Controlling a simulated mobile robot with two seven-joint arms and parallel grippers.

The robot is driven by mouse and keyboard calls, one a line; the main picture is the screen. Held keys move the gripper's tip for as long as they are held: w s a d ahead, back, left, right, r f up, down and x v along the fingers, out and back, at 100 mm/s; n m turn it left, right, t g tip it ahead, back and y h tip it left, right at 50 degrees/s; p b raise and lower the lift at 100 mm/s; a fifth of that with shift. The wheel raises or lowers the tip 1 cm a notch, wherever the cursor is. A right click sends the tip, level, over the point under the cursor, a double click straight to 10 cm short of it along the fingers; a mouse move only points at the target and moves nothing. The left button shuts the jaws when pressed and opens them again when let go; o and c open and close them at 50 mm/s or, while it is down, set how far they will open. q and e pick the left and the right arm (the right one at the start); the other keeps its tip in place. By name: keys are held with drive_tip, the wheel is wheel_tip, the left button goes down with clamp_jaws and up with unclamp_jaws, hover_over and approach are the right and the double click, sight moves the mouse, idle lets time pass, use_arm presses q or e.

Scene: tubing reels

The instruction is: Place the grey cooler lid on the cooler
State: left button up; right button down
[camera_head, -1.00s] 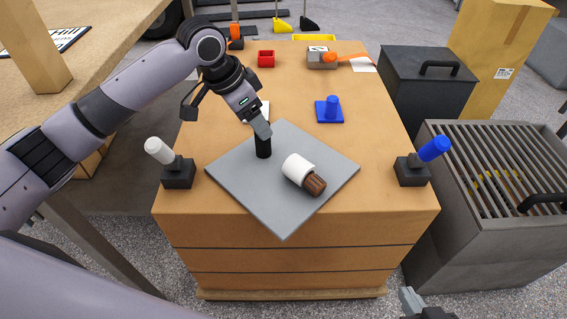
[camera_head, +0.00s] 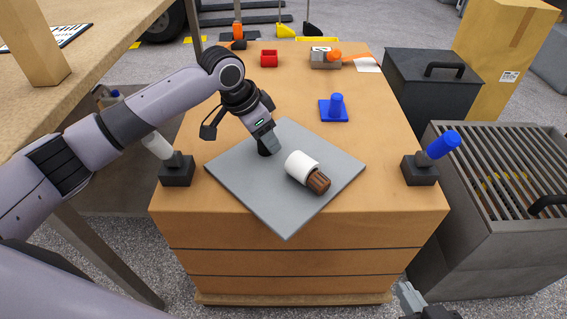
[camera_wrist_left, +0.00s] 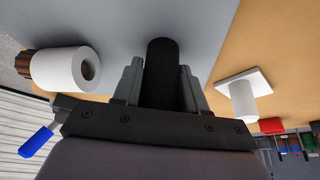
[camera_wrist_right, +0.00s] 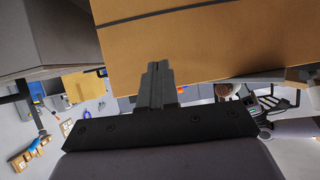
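A grey square plate with a black peg (camera_head: 325,165), seemingly the lid, lies flat on the wooden cabinet. My left gripper (camera_head: 266,143) is lowered over the peg. In the left wrist view its two fingers (camera_wrist_left: 161,85) stand on either side of the black peg (camera_wrist_left: 162,62), apparently open with very narrow gaps; contact is unclear. My right gripper (camera_wrist_right: 157,85) is shut and empty, low at the cabinet's front. A dark box with a handle (camera_head: 430,85) and a grey slatted box (camera_head: 480,225) stand at the right; I cannot tell which is the cooler.
A blue peg on a base (camera_head: 334,109), a red item (camera_head: 269,58) and a grey box (camera_head: 325,60) stand behind.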

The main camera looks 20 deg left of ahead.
use_arm(q)
drive_tip(key=c, duration=0.5)
drive_tip(key=shift+r, duration=0.1)
clamp_jaws()
use_arm(e)
drive_tip(key=shift+s+d+f, duration=0.1)
drive_tip(key=shift+f, duration=0.1)
